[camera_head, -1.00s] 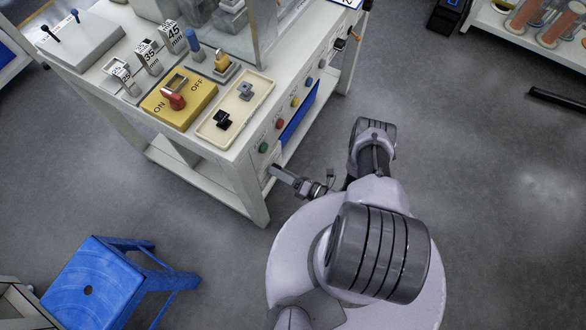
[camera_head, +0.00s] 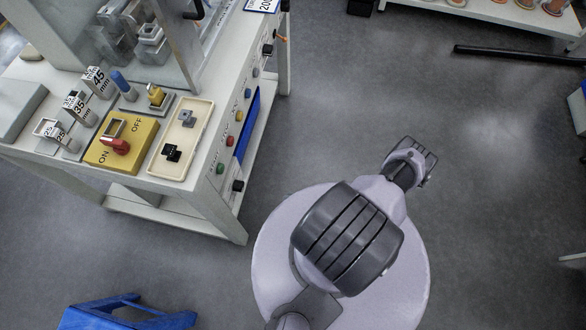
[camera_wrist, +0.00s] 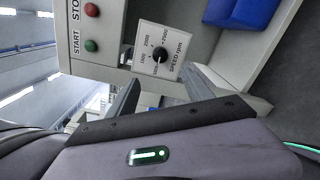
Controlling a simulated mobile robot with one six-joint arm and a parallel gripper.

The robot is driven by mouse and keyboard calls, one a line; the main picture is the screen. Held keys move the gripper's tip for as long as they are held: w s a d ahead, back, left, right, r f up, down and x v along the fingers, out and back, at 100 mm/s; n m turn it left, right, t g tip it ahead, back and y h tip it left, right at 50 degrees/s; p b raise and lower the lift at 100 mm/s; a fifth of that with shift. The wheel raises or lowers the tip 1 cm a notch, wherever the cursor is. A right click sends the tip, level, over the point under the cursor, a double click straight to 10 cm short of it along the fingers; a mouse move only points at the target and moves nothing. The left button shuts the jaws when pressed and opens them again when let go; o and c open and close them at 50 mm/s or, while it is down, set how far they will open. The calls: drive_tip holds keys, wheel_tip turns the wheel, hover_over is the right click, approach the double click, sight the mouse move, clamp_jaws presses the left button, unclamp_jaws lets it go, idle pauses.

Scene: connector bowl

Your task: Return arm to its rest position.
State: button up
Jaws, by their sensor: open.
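My gripper (camera_wrist: 166,78) shows in the wrist view with its two dark fingers apart and nothing between them. Beyond the fingers is a white speed dial panel (camera_wrist: 172,42) with a black knob, apart from the fingers as far as I can see. In the head view my arm (camera_head: 350,238) is folded over my round base, to the right of the white workbench (camera_head: 222,205). My gripper itself is hidden there behind the arm.
The bench front carries several coloured buttons and a black knob (camera_head: 238,186). On its top are a yellow ON/OFF switch box (camera_head: 135,150) and a cream tray (camera_head: 163,172). A blue stool (camera_head: 125,312) stands at lower left.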

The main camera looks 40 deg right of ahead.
drive_tip(key=w+d+r+n+g+y, duration=0.1)
drive_tip(key=w+d+r+n+g, duration=0.25)
drive_tip(key=r, duration=0.25)
drive_tip(key=w+d+r+n+g, duration=0.2)
drive_tip(key=r+n+g, duration=0.1)
drive_tip(key=r+n, duration=0.25)
drive_tip(key=w+d+r+n+g+y, duration=0.1)
drive_tip(key=w+d+r+n+g, duration=0.1)
drive_tip(key=r+n+g, duration=0.35)
drive_tip(key=w+a+r+n+g+h, duration=0.1)
drive_tip(key=w+a+r+n+h, duration=0.15)
drive_tip(key=r, duration=0.45)
drive_tip(key=w+a+r+n+g+h, duration=0.1)
drive_tip(key=r+n, duration=0.3)
drive_tip(key=r, duration=0.4)
drive_tip(key=s+a+r+n+h, duration=0.1)
drive_tip(key=a+r+n+h, duration=0.1)
drive_tip(key=a+r+n, duration=0.35)
drive_tip(key=s+a+r+n+h, duration=0.1)
drive_tip(key=a+r+n+h, duration=0.2)
drive_tip(key=a+r, duration=0.5)
drive_tip(key=s+a+r+n+t+h, duration=0.1)
drive_tip(key=s+a+r+n+t, duration=0.3)
drive_tip(key=s+r+n, duration=0.3)
drive_tip(key=shift+s+r+t+h, duration=0.35)
drive_tip(key=shift+s+r+t, duration=0.2)
drive_tip(key=shift+r, duration=0.3)
drive_tip(key=shift+n, duration=0.25)
